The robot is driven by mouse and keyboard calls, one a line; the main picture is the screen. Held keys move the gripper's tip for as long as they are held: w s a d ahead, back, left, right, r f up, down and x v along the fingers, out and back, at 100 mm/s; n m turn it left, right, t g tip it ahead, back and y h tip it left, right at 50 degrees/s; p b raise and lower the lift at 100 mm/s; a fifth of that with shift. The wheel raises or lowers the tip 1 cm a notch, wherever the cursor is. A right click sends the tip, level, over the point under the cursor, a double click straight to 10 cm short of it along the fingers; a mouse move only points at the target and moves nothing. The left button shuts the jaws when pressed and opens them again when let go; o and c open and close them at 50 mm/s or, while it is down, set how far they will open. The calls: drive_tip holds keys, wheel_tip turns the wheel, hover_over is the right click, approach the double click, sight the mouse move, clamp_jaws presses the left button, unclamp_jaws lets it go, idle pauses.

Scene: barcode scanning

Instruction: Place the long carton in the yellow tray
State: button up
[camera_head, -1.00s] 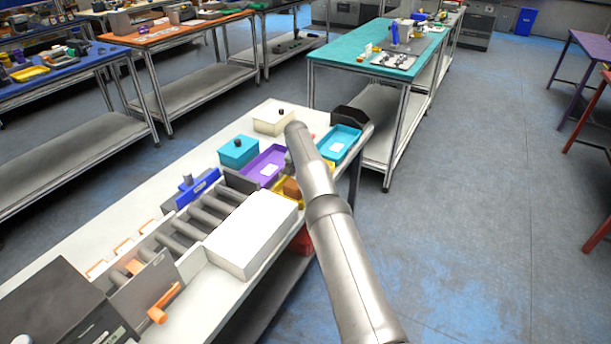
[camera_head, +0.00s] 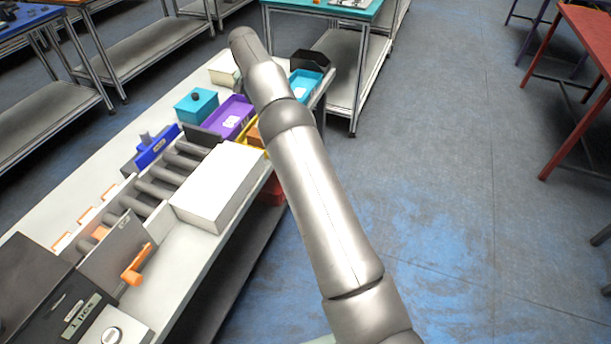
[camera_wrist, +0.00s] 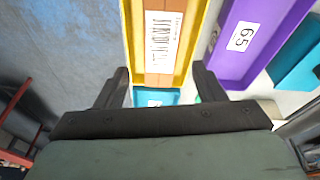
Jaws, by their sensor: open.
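The long brown carton (camera_wrist: 165,60), with a white barcode label facing up, lies inside the yellow tray (camera_wrist: 203,36) in the wrist view. In the head view only small parts of the carton (camera_head: 254,136) and of the tray show beside my arm. My gripper (camera_wrist: 160,82) is open in the wrist view, its two dark fingers apart. The carton's near end shows between and beyond the fingertips, and I see no contact. My gripper is hidden in the head view.
A purple tray (camera_head: 231,117) is next to the yellow one. A large white box (camera_head: 218,186) and a roller conveyor (camera_head: 170,165) stand nearer on the bench.

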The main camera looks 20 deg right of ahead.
drive_tip(key=s+d+r+n+y, duration=0.1)
drive_tip(key=s+r, duration=0.5)
drive_tip(key=s, duration=0.5)
drive_tip(key=s+d+r+n+y, duration=0.1)
drive_tip(key=s+d+r+n, duration=0.1)
drive_tip(key=s+r, duration=0.65)
drive_tip(key=s+f+n, duration=0.1)
drive_tip(key=s+f, duration=0.2)
drive_tip(key=s, duration=0.8)
drive_tip(key=s+a+f+n+g, duration=0.1)
drive_tip(key=s+f, duration=0.2)
drive_tip(key=s, duration=0.9)
drive_tip(key=s+f+n, duration=0.1)
drive_tip(key=s+f, duration=0.2)
drive_tip(key=s, duration=0.8)
drive_tip(key=shift+s+a+f+g, duration=0.3)
drive_tip(key=shift+g, duration=0.1)
